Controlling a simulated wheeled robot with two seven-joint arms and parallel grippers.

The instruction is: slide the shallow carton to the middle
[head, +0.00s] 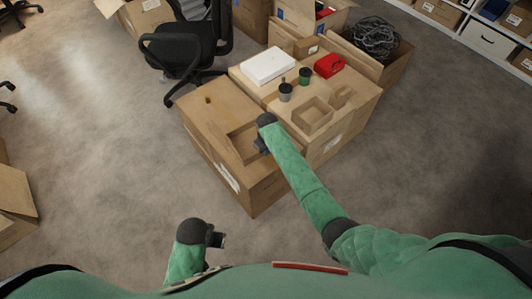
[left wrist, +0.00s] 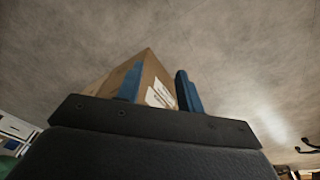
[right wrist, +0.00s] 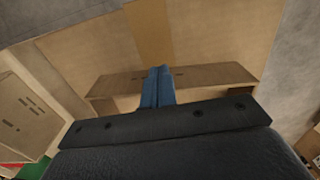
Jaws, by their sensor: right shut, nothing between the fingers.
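The shallow carton (head: 238,143) is a low, open brown box on the left one of two large closed cartons (head: 205,110). It sits near that carton's right side, partly hidden by my right arm. My right gripper (head: 261,148) is shut and empty at the shallow carton's right end. In the right wrist view the closed blue fingertips (right wrist: 158,72) overlap the shallow carton's brown wall (right wrist: 210,75); I cannot tell whether they touch it. My left gripper (head: 221,240) hangs low in front of the cartons. Its blue fingers are apart and empty in the left wrist view (left wrist: 160,88).
On the right large carton stand a white box (head: 268,66), two cups (head: 285,92) (head: 304,76), a red case (head: 328,65) and a small open box (head: 312,115). A carton of cables (head: 376,40) and an office chair (head: 185,45) stand behind. The left carton's left half is mostly clear.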

